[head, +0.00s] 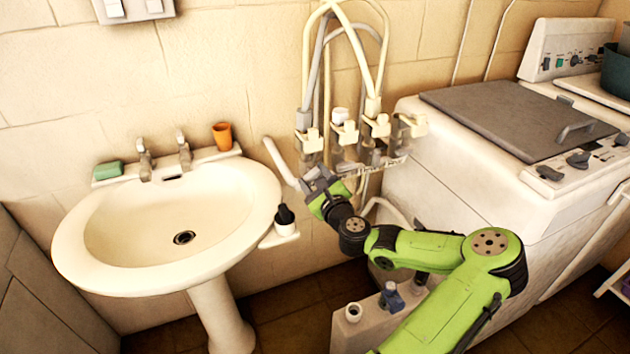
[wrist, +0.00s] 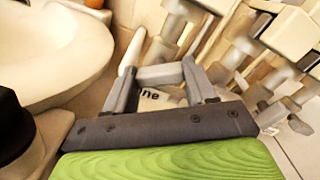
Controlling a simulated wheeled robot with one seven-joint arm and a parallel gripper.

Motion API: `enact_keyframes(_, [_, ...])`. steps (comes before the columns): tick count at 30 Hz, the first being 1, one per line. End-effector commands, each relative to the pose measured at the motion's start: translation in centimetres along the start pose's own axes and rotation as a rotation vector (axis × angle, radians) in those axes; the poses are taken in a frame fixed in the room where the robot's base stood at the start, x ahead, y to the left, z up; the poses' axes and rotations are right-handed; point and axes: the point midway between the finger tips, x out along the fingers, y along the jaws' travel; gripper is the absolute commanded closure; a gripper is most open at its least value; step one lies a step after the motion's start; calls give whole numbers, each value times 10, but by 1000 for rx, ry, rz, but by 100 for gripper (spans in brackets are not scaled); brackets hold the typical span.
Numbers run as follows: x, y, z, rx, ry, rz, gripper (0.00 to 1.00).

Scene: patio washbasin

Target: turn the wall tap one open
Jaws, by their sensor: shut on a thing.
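A row of several wall taps with cream fittings is on the tiled wall right of the washbasin. The leftmost, which I take as wall tap one (head: 307,140), has its lower part partly hidden by my gripper (head: 315,183). In the wrist view, my gripper (wrist: 160,75) has its two grey fingers on either side of a short pale bar, which looks like part of wall tap one (wrist: 160,74). It is shut on this part. A white label (wrist: 150,95) with the letters "ne" shows between the fingers. How far the tap is turned cannot be told.
A white washbasin (head: 95,265) with two small taps stands at the left. A dark bottle (head: 285,216) sits on a small shelf (head: 280,237) near my gripper. A washing machine (head: 440,180) is close on the right. Hoses (head: 305,70) rise above the wall taps.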

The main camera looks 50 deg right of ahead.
Motion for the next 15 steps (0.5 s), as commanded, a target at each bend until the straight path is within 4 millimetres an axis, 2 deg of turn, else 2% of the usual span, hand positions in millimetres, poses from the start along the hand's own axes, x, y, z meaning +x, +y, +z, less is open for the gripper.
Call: enact_keyframes(15, [0,2,-2,-494,0,0,75])
